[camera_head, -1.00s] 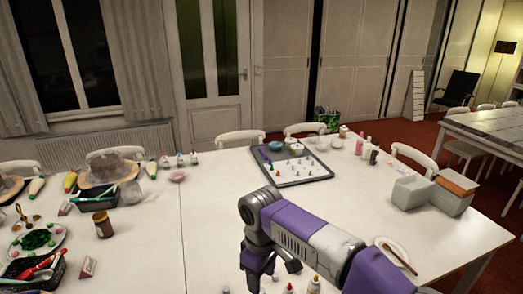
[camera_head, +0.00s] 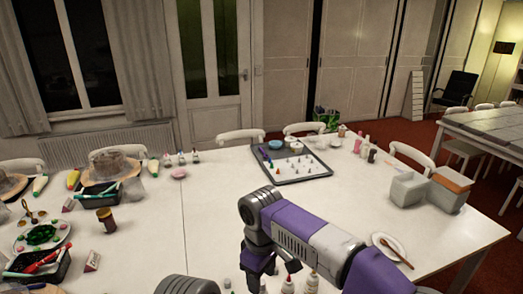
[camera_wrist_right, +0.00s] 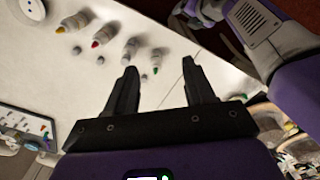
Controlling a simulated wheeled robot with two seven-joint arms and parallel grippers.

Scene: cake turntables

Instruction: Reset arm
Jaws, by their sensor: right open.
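My right gripper (camera_head: 262,272) hangs over the front middle of the white table (camera_head: 215,220), pointing down. In the right wrist view its two black fingers (camera_wrist_right: 159,68) are apart with nothing between them. Small white bottles with coloured tips, among them a red-tipped one (camera_wrist_right: 103,41) and a green-tipped one (camera_wrist_right: 156,60), stand beyond the fingertips. Two of these bottles (camera_head: 312,282) also show beside the gripper in the head view. A rounded grey part of my left arm shows at the bottom edge of the head view. My left gripper is out of view.
A dark tray (camera_head: 292,172) with small piping tips lies at the back of the table. Grey boxes (camera_head: 408,190) and a plate (camera_head: 383,240) are at right. A black basket (camera_head: 38,266) and a brown jar (camera_head: 106,220) stand at left. The table's middle left is clear.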

